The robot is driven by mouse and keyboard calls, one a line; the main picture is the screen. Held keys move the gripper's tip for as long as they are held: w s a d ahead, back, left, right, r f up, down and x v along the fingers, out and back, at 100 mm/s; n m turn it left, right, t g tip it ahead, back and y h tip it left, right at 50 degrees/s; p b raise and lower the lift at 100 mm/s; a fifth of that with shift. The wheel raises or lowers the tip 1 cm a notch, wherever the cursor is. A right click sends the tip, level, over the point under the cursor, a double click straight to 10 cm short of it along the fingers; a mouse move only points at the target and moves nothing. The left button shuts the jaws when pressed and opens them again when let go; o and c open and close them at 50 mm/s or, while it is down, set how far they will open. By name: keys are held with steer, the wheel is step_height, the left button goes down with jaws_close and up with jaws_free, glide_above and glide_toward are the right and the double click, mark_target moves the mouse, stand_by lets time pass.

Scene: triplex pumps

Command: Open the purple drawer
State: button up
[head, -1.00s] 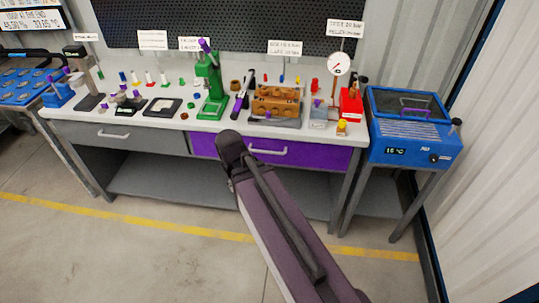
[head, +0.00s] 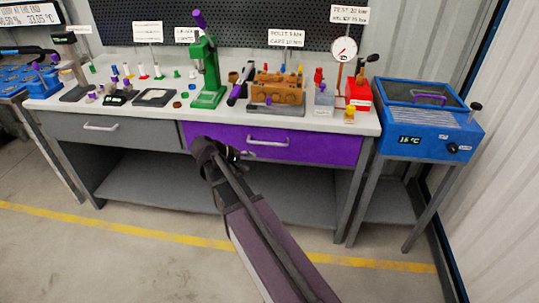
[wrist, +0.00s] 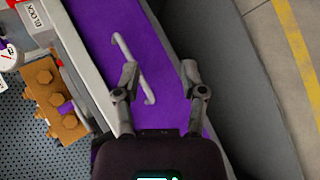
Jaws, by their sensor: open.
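The purple drawer (head: 320,148) is under the right part of the bench top, and its front looks flush with the bench. Its pale bar handle (head: 268,142) is partly hidden by my arm. In the wrist view, the purple drawer front (wrist: 95,20) runs diagonally and the handle (wrist: 122,46) lies across it. My gripper (wrist: 160,72) is open and empty, with its fingers spread over the purple front. The left finger overlaps the handle's middle in the picture; I cannot tell whether they touch. In the head view, my gripper (head: 240,154) is mostly hidden behind my wrist.
A grey drawer (head: 135,132) sits left of the purple one. The bench top holds a green press (head: 208,75), a brown pump block (head: 278,90) and several small parts. A blue heater unit (head: 425,130) stands at the right. The lower shelf (head: 160,185) is bare.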

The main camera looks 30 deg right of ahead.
mark_target(267, 144)
steer(key=w+f+n+t+h+b, duration=0.1)
steer(key=w+f+t+h+b, duration=0.1)
steer(key=w+h+b, duration=0.3)
steer(key=w+f+b, duration=0.1)
steer(key=w+b, duration=0.3)
steer(key=b, duration=0.2)
steer(key=shift+f+n+h, duration=0.15)
steer(key=shift+n+h, duration=0.15)
steer(key=shift+h, duration=0.1)
steer(key=shift+d, duration=0.1)
steer(key=b+x, duration=0.2)
steer(key=x, duration=1.1)
steer(key=shift+d, duration=0.35)
jaws_close()
